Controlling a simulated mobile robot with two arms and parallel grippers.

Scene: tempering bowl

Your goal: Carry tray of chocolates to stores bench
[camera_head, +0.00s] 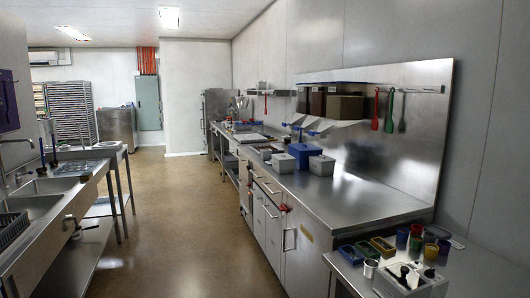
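No tray of chocolates can be made out for certain. A flat pale tray-like thing (250,138) lies far along the right-hand steel counter (365,197), too small to tell what is on it. I cannot tell which surface is the stores bench. Neither of my grippers shows in the head view.
A sink bench (60,186) runs along the left. The brown floor aisle (185,215) between is clear. Blue and white tubs (304,155) stand on the right counter. A lower bench (465,265) at front right holds small cups and bins. A tray rack (70,112) stands far left.

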